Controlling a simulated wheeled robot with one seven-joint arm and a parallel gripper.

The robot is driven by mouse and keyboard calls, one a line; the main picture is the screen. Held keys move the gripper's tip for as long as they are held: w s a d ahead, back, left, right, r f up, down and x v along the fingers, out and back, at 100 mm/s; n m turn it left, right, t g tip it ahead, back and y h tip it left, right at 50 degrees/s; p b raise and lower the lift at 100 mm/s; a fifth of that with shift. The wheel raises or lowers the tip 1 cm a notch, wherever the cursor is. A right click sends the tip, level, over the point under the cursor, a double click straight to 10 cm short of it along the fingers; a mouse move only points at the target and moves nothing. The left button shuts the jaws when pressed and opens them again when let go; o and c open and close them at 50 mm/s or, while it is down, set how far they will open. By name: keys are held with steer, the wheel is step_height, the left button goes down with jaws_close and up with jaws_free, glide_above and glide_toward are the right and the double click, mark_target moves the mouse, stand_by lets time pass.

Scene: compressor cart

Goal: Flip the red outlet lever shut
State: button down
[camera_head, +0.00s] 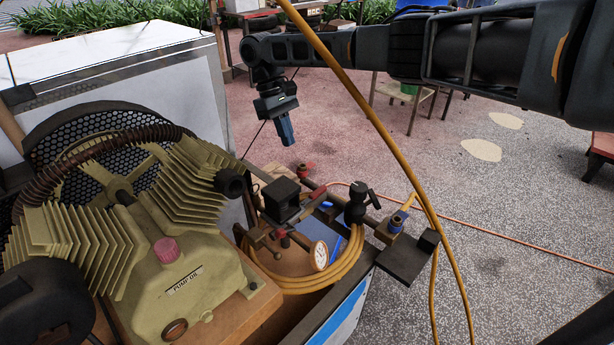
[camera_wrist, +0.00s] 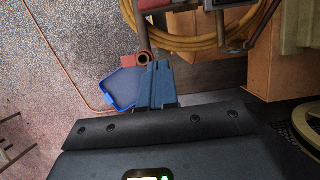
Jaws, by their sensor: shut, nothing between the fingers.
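A short red lever handle (camera_head: 318,192) sits on the pipework beside the black box in the head view. A red handle (camera_wrist: 154,4) also shows at the top edge of the wrist view, partly cut off. A red fitting (camera_head: 305,170) is at the far end of the pipe; a round red fitting with an open end (camera_wrist: 143,57) shows in the wrist view close to my fingertips. My gripper (camera_head: 288,140) points down, shut and empty, above and behind the pipework. In the wrist view its blue fingers (camera_wrist: 157,66) are together. I cannot tell the lever's exact angle.
The compressor (camera_head: 180,285) fills the left.

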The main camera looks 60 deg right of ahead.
mark_target(318, 193)
steer(key=s+a+f+p, duration=0.2)
steer(key=s+f+p, duration=0.1)
steer(key=s+f, duration=0.4)
steer(key=shift+x, duration=1.2)
steer(key=shift+w+d+f, duration=0.15)
steer(key=shift+w+d, duration=0.05)
